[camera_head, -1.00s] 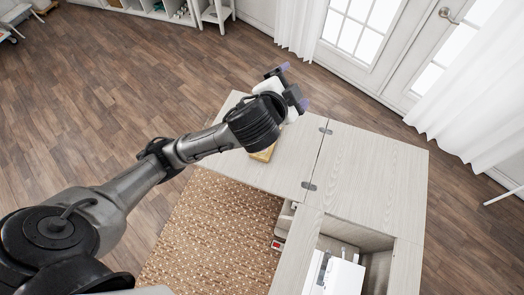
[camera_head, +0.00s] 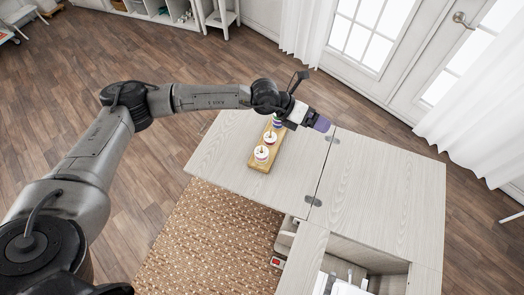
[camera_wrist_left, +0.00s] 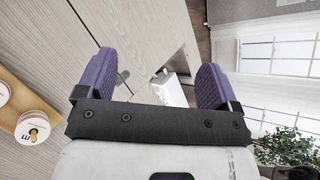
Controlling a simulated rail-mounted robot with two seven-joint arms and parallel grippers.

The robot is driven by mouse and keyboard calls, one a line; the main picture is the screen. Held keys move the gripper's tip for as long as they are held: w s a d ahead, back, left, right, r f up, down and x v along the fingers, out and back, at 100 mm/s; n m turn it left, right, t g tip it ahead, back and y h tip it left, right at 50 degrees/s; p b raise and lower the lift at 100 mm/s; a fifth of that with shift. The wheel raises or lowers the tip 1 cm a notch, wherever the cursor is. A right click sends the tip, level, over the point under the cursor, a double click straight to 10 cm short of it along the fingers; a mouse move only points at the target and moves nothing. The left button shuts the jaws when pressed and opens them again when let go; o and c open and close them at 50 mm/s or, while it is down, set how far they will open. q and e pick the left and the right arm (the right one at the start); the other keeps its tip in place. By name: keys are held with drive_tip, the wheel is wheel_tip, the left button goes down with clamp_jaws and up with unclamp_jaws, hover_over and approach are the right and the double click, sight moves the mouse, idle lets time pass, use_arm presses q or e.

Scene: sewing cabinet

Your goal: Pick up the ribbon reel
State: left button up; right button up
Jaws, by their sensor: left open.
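A small wooden stand (camera_head: 257,164) on the cabinet's left top leaf holds ribbon reels in a row. A white reel (camera_head: 261,153) sits at its near end, with another white reel (camera_head: 270,137) behind it. My left gripper (camera_head: 318,122) is open and empty, above the cabinet top to the right of the stand. In the left wrist view its purple fingers (camera_wrist_left: 158,65) are apart with nothing between them, and a reel with pink edges (camera_wrist_left: 33,127) shows at the left.
The right top leaf (camera_head: 378,182) is bare. Below it, an open bay holds a white machine (camera_head: 345,288), partly out of frame. A woven rug (camera_head: 205,240) lies in front. White curtains (camera_head: 478,110) and glazed doors stand behind.

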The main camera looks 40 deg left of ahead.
use_arm(q)
drive_tip(key=s+a+f+g+y, duration=0.3)
drive_tip(key=a+f+g+y, duration=0.1)
drive_tip(key=a+f+y, duration=0.3)
drive_tip(key=n+g+y, duration=0.2)
drive_tip(key=n+g, duration=0.1)
hover_over(261, 151)
drive_tip(key=f, duration=0.1)
drive_tip(key=shift+w+f+b, duration=0.15)
drive_tip(key=shift+f+b, duration=0.25)
drive_tip(key=shift+f, duration=6.6)
drive_tip(key=c, duration=1)
